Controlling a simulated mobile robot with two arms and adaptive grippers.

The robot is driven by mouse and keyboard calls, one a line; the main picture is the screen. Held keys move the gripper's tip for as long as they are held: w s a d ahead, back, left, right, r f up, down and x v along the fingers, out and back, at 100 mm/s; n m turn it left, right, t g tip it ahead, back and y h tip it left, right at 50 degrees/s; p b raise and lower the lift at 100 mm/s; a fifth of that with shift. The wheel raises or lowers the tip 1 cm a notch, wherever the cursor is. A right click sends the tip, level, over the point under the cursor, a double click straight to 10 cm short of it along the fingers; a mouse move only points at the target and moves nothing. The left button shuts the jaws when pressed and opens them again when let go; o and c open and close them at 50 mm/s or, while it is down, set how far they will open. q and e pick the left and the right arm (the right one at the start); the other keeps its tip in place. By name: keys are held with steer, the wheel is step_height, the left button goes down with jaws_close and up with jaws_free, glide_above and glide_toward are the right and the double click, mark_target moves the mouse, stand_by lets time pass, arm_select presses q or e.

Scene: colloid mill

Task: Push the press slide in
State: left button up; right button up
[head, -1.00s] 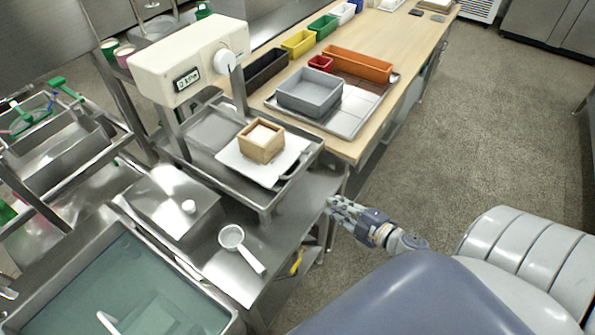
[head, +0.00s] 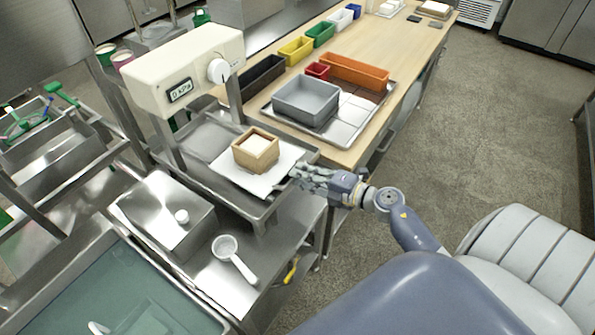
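The press (head: 185,68) has a cream head with a display and a white dial, on metal posts. Its press slide (head: 262,208) is a metal tray on the frame below, sticking out to the front right of the head. A white sheet (head: 228,166) lies on it, with a square wooden mould (head: 256,150) holding pale content on top. My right gripper (head: 298,177) is at the slide's right front end, by the sheet's right corner. Its fingers cover the dark handle there. I cannot tell whether they touch it or how far they are open. My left gripper is out of view.
A wooden bench at the right back holds a grey bin (head: 306,102) on a metal tray (head: 345,135). A metal box (head: 162,212) with a white knob and a white strainer (head: 226,247) are in front of the press. A water basin (head: 110,290) is at lower left.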

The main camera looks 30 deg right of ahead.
steer(key=shift+x, duration=1.1)
jaws_close()
